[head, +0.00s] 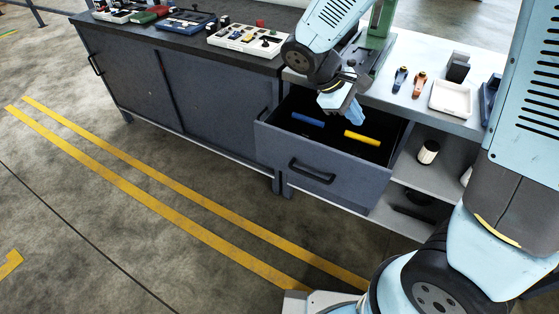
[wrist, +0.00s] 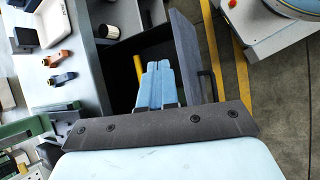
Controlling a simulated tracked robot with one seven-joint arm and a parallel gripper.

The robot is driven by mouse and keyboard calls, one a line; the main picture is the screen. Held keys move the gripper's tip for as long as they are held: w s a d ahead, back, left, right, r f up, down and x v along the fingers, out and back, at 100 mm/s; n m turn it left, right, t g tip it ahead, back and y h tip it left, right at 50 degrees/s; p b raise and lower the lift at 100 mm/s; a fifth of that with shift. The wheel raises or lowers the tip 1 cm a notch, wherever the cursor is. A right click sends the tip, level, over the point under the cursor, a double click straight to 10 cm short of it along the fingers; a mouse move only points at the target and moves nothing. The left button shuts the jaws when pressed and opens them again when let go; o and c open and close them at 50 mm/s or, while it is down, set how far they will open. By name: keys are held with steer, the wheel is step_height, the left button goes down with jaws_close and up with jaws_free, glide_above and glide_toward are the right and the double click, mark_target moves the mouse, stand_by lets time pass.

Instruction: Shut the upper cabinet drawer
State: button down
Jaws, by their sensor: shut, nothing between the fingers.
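The upper cabinet drawer (head: 345,180) is pulled out, with a dark handle (head: 312,172) on its grey front. A blue cylinder (head: 308,119) and a yellow cylinder (head: 362,138) lie inside it. My gripper (head: 356,118) is shut and empty, pointing down over the open drawer. In the wrist view my gripper (wrist: 158,65) is to the left of the drawer's front panel (wrist: 187,45), on its inner side. Part of the yellow cylinder (wrist: 138,68) shows beside the fingers. I cannot tell whether the fingers touch the drawer.
The worktop (head: 425,110) above holds two small tools, a white tray (head: 451,99) and a green-framed device (head: 381,25). An open shelf with a white cylinder (head: 428,152) is right of the drawer. A dark-topped cabinet (head: 170,90) stands left. The floor in front is clear.

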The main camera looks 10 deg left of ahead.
steer(key=a+f+n+t+h, duration=0.4)
steer(key=a+f+n+t, duration=0.3)
steer(key=a+f, duration=0.5)
steer(key=n+t+y, duration=0.5)
steer(key=n+t, duration=0.4)
steer(key=n, duration=0.4)
glide_toward(283, 154)
steer(key=x, duration=0.6)
steer(key=shift+w+d, duration=0.25)
steer(key=shift+w, duration=0.1)
